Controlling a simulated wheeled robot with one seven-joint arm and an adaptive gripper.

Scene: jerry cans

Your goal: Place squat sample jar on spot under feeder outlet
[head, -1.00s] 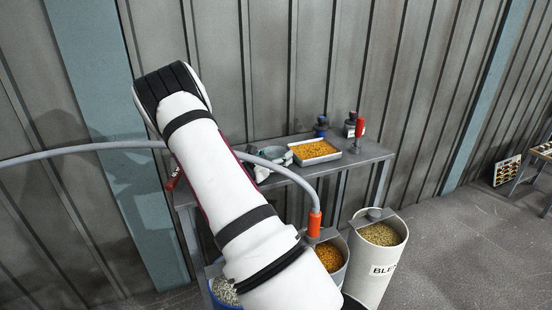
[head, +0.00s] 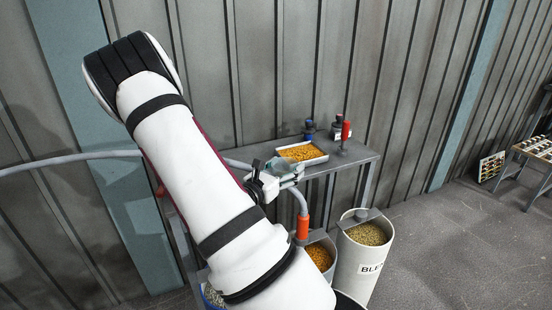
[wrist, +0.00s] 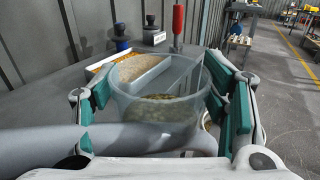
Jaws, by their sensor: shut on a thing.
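My gripper (head: 272,181) is over the front part of the bench in the head view, partly behind my arm. In the wrist view, its teal-padded fingers are on both sides of a wide, clear squat jar (wrist: 160,138) and shut on it. Pale pellets (wrist: 165,108) show through the jar wall. The jar is upright or nearly so. In the head view the jar (head: 290,169) is a small translucent shape in front of the orange-filled tray. I cannot make out the feeder outlet or the spot under it.
A grey hose with an orange end (head: 302,228) hangs before the bench. Bins stand below, one cream-coloured (head: 361,268).

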